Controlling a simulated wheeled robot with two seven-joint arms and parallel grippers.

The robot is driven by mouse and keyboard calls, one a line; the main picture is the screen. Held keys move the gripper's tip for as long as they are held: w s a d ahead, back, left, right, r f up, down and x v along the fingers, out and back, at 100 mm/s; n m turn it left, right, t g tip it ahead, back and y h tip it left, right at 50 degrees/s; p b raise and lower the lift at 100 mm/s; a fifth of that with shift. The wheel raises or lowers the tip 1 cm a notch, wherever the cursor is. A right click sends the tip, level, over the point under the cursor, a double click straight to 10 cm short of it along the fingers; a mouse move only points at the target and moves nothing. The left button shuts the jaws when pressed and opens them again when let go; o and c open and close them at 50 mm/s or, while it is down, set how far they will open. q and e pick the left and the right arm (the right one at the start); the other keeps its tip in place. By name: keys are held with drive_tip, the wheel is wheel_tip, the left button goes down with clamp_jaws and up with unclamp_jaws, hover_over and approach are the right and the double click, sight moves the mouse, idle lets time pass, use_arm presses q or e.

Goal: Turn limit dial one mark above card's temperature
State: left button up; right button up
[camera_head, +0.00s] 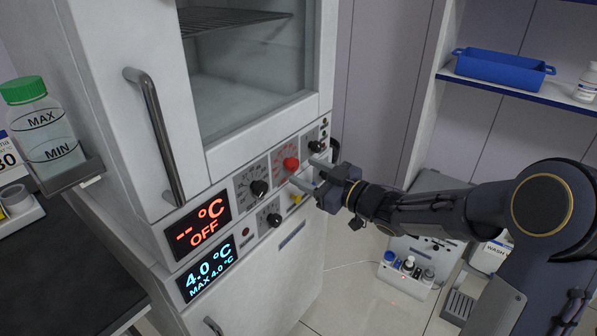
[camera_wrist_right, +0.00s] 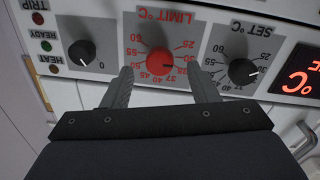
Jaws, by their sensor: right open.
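The red limit dial (camera_head: 291,163) is on the incubator's control panel. In the right wrist view, upside down, the dial (camera_wrist_right: 159,62) sits under "LIMIT °C" within a ring of red numbers. Its pale pointer mark faces picture-right, around the 30 to 35 side; the exact mark is too small to tell. My right gripper (camera_head: 303,172) is open in front of the panel. In the wrist view its fingertips (camera_wrist_right: 160,76) are on either side of the dial, apart from it. A card (camera_head: 8,157) at the left edge shows "30", partly cut off and hidden by a bottle.
Black set dial (camera_head: 259,188) and other knobs flank the red dial. The displays (camera_head: 197,226) read "-- °C OFF" and "4.0 °C MAX 4.0 °C" (camera_head: 208,271). A door handle (camera_head: 156,135) juts out nearby. A green-capped bottle (camera_head: 45,135) stands left; a blue tray (camera_head: 503,68) is on the right shelf.

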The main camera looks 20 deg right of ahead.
sight(295, 167)
drive_tip(key=shift+x, duration=1.7)
drive_tip(key=shift+c, duration=0.3)
drive_tip(key=c, duration=0.9)
drive_tip(key=m+p, duration=0.2)
drive_tip(key=p, duration=0.1)
drive_tip(key=shift+s+r+m, duration=0.1)
drive_tip(key=shift+r+m, duration=0.05)
drive_tip(key=shift+m, duration=0.15)
drive_tip(key=shift+m+p, duration=1.55)
drive_tip(key=shift+m, duration=0.05)
drive_tip(key=shift+f, duration=0.2)
drive_tip(key=o, duration=1)
drive_tip(key=shift+c, duration=0.2)
